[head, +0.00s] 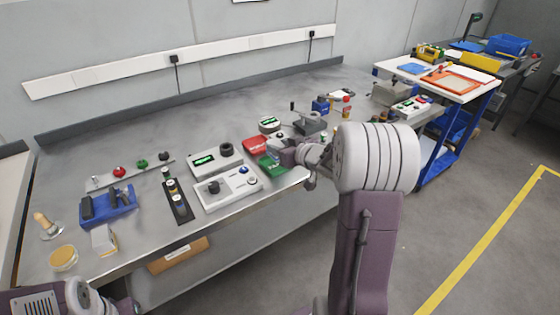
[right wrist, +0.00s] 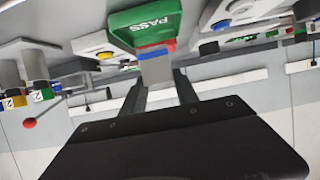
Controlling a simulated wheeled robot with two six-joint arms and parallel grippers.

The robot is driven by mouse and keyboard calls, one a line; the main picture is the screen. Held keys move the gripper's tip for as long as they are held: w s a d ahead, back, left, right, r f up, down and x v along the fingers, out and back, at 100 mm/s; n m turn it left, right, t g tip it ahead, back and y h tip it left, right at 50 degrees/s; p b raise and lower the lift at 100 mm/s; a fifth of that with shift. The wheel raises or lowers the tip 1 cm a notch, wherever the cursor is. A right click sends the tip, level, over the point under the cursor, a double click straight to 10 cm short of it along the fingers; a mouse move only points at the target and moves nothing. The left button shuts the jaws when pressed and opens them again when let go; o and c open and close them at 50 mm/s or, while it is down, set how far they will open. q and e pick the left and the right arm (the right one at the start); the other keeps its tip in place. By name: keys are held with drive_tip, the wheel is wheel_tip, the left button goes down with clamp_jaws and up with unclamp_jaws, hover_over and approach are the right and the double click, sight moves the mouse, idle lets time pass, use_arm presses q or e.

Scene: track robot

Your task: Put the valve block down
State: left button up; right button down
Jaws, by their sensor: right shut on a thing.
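My right gripper (head: 284,150) is over the front part of the grey bench, beside the green tray (head: 271,166) and the red tray (head: 255,146). In the right wrist view its two fingers (right wrist: 160,90) are shut on the valve block (right wrist: 156,70), a small grey block with a blue end. The green tray, marked PASS (right wrist: 148,25), shows just beyond the block there. I cannot tell whether the block touches anything. In the head view the block is hard to make out near the gripper. Part of my left arm shows at the lower left; its fingertips do not show.
Two white control boxes (head: 228,190) stand left of the trays. A blue holder (head: 108,207) and a black strip with buttons (head: 177,198) are farther left. A grey fixture (head: 310,122) stands behind the gripper. The bench's back middle is clear.

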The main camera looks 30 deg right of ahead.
wheel_tip(320, 180, down, 4)
drive_tip(key=b, duration=0.2)
drive_tip(key=shift+f+b, duration=0.1)
drive_tip(key=shift+b, duration=0.25)
drive_tip(key=c, duration=0.9)
unclamp_jaws()
